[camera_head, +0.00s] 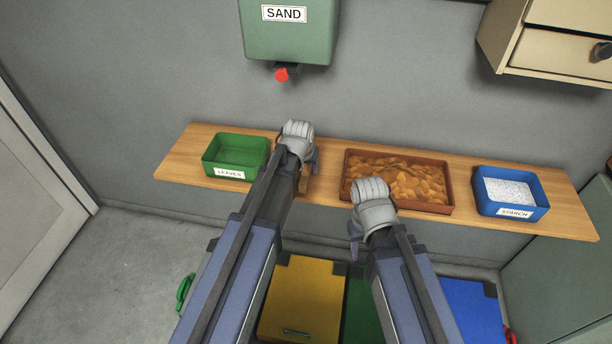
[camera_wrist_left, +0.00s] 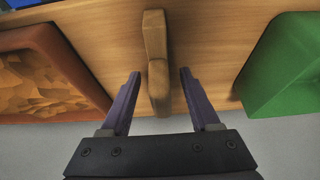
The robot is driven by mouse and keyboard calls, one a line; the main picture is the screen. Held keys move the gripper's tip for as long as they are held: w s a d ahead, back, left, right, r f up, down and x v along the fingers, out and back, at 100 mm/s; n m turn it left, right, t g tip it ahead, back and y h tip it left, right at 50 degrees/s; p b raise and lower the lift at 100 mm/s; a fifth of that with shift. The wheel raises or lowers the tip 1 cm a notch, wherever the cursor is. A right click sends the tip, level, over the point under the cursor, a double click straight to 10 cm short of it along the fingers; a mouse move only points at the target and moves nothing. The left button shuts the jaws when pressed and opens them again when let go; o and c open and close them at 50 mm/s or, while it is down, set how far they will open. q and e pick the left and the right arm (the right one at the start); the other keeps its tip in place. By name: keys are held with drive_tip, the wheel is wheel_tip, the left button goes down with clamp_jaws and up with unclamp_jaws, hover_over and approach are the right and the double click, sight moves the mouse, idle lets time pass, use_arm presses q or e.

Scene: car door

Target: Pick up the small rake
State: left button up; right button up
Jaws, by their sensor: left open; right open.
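A narrow brown wooden piece, which looks like the small rake (camera_wrist_left: 156,50), lies on the wooden shelf in the left wrist view. Its near end reaches between the two purple fingers of my left gripper (camera_wrist_left: 159,76), with a gap on both sides. In the head view my left gripper (camera_head: 304,160) is over the shelf, between the green and brown trays, and mostly hides the rake (camera_head: 304,184). My left gripper is open. My right gripper (camera_head: 366,222) is open in front of the brown tray, and its fingers are mostly hidden.
The wooden shelf (camera_head: 180,165) carries a green LEAVES tray (camera_head: 228,174), a brown tray (camera_head: 440,208) of brown flakes and a blue STARCH tray (camera_head: 515,212). A green SAND dispenser (camera_head: 287,40) hangs above. Coloured bins, including a yellow one (camera_head: 302,300), stand below.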

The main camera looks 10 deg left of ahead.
use_arm(q)
drive_tip(key=b+x, duration=0.1)
drive_tip(key=x, duration=0.1)
drive_tip(key=shift+w+f+b, duration=0.2)
drive_tip(key=shift+f+b, duration=0.1)
drive_tip(key=shift+f, duration=0.05)
drive_tip(key=shift+r, duration=0.1)
use_arm(e)
wheel_tip(320, 180, down, 2)
drive_tip(key=shift+f, duration=0.15)
use_arm(q)
clamp_jaws()
